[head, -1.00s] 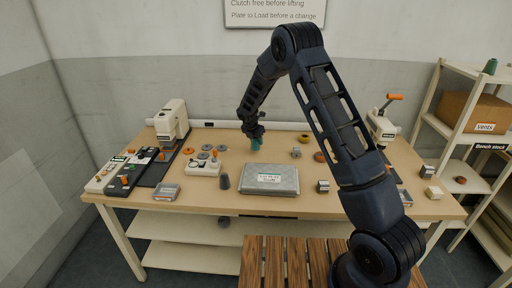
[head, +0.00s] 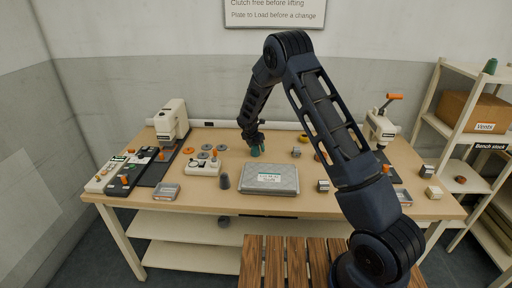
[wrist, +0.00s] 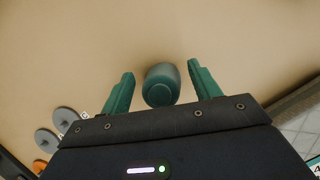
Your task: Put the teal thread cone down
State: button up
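The teal thread cone (wrist: 161,86) sits between the two green fingers of my gripper (wrist: 161,70) in the wrist view. A narrow gap shows on each side of it, so the fingers are open around it and do not grip it. I see it nearly end-on, with tan tabletop behind it. In the head view my gripper (head: 257,149) is low at the back middle of the workbench (head: 225,202), behind the grey case. The cone is hard to tell from the fingers there. Whether its base touches the bench is hidden.
The grey case (head: 270,178) lies in front of my gripper. A white block with knobs (head: 203,168) and grey discs lie further left.

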jog(key=shift+r, duration=0.1)
jog(key=v, duration=1.2)
jog(key=s+d+r+m, duration=0.8)
jog(key=d+r, duration=0.4)
jog(key=d, duration=0.1)
jog(key=s+d+r+m, duration=0.75)
jog(key=d+r, duration=0.35)
jog(key=d, duration=0.2)
jog(key=s+d+r+m, duration=0.1)
jog(key=s+d+m, duration=0.3)
jog(key=s, duration=0.5)
jog(key=s+d+r+m+y, duration=0.1)
jog(key=s+d+m, duration=0.2)
jog(key=s+m, duration=0.3)
jog(key=s+d+m+y, duration=0.1)
jog(key=s+d+m, duration=0.3)
jog(key=s, duration=0.9)
jog(key=shift+d+r+m+t, duration=0.3)
jog(key=shift+d+r+m, duration=0.1)
jog(key=shift+m, duration=0.15)
